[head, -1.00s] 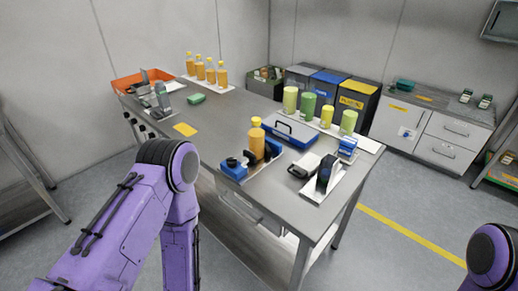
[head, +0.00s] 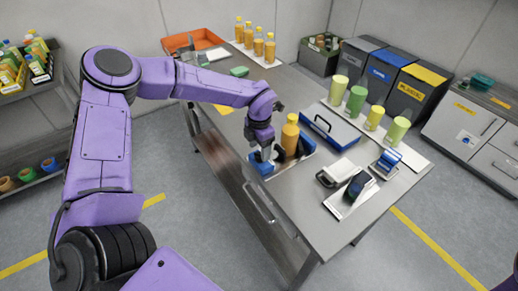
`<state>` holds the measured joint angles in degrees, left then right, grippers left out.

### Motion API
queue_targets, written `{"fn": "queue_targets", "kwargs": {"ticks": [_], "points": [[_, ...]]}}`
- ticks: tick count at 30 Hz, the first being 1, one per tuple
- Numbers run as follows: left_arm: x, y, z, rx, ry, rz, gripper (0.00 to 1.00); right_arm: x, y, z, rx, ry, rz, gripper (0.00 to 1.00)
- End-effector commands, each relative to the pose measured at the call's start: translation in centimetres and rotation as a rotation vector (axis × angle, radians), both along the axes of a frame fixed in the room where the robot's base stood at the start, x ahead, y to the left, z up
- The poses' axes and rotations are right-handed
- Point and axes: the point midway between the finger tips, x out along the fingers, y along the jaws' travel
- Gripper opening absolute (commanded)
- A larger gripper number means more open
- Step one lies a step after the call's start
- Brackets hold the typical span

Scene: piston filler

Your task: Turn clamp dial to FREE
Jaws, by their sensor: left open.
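The clamp is a blue fixture (head: 303,143) near the front left edge of the steel table. An orange bottle (head: 290,134) stands upright in it. The dark clamp dial at the fixture's left end is mostly hidden behind my left gripper (head: 265,158). My left gripper points down at that end, just left of the bottle. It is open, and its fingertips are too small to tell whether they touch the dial. The dial's setting cannot be read. My right gripper is not in view.
A blue case (head: 330,127) lies behind the fixture. A white device (head: 339,171) and a dark device on a white plate (head: 352,197) stand to the right. Several green and yellow cups line the far edge. An orange tray (head: 193,42) is at the back left.

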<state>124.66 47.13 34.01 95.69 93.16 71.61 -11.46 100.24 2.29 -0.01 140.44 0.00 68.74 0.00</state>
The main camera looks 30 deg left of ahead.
Motion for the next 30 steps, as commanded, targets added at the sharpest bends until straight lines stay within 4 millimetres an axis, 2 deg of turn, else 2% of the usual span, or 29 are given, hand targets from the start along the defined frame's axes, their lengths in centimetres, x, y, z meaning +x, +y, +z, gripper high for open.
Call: {"fn": "queue_targets", "kwargs": {"ticks": [3, 6, 14, 19, 20, 30], "points": [[-0.1, 0.1, -1.8, 0.002, 0.005, 0.001, 0.64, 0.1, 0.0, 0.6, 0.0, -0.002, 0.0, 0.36], [-0.1, 0.2, -2.7, 0.002, 0.002, 0.002, 0.64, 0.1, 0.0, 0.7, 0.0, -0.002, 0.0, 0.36], [-0.1, 0.3, -3.0, 0.002, 0.0, 0.003, 0.64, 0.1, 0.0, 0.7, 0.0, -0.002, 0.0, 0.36], [-0.1, 0.3, -3.0, 0.002, 0.0, 0.003, 0.12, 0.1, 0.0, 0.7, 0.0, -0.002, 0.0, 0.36], [-0.1, 0.3, -3.0, 0.002, 0.0, 0.003, 0.08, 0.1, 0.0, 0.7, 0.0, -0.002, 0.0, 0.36], [-0.1, 0.3, -3.1, 0.002, -0.001, 0.027, 0.09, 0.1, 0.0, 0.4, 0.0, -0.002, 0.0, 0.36]]}}
